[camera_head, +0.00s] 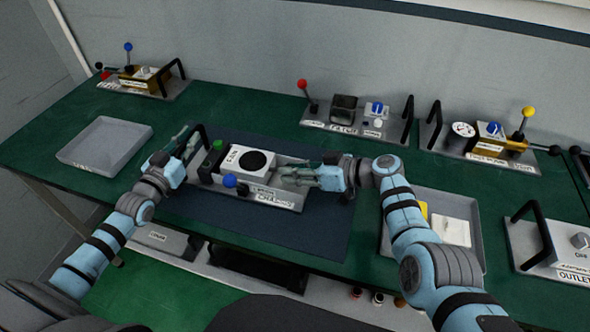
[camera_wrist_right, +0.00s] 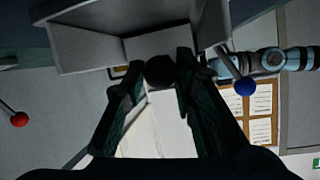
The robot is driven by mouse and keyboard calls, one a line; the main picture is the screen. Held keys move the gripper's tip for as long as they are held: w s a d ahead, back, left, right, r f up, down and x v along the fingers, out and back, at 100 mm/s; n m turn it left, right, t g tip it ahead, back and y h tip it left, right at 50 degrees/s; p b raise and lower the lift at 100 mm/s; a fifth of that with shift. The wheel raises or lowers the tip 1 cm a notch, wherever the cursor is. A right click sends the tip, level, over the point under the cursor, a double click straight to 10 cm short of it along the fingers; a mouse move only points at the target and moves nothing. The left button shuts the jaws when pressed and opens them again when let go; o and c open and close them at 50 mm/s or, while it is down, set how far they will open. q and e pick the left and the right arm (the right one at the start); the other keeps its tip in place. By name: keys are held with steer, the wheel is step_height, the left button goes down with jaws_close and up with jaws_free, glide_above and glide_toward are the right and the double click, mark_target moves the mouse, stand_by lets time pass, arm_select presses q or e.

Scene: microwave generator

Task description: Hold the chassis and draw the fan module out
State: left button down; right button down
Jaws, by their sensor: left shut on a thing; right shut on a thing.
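The chassis (camera_head: 268,195) is a grey base labelled CHASSIS on the dark blue mat. The fan module (camera_head: 238,165), a white box with a round black fan and a FAN label, sits in the chassis. My left gripper (camera_head: 190,145) is shut at the chassis's left end, by its black handle (camera_head: 203,137). My right gripper (camera_head: 290,172) is at the right side of the chassis, its fingers pointing left. In the right wrist view its fingers (camera_wrist_right: 160,75) are shut on a round dark knob (camera_wrist_right: 160,72) below a grey box-like part. What the left fingers grip is partly hidden.
An empty grey tray (camera_head: 92,158) lies at the left. A tray (camera_head: 470,212) with yellow and white items is partly behind my right arm. Panels with levers stand along the back, and an outlet panel (camera_head: 560,262) is at the right. The mat (camera_head: 290,232) is clear in front of the chassis.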

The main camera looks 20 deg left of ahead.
arm_select(q)
steer(key=shift+f, duration=0.3)
steer(key=shift+a, duration=0.1)
arm_select(e)
steer(key=d, duration=0.8)
steer(key=shift+w, duration=0.1)
steer(key=c, duration=1.3)
jaws_free()
steer(key=shift+a, duration=0.1)
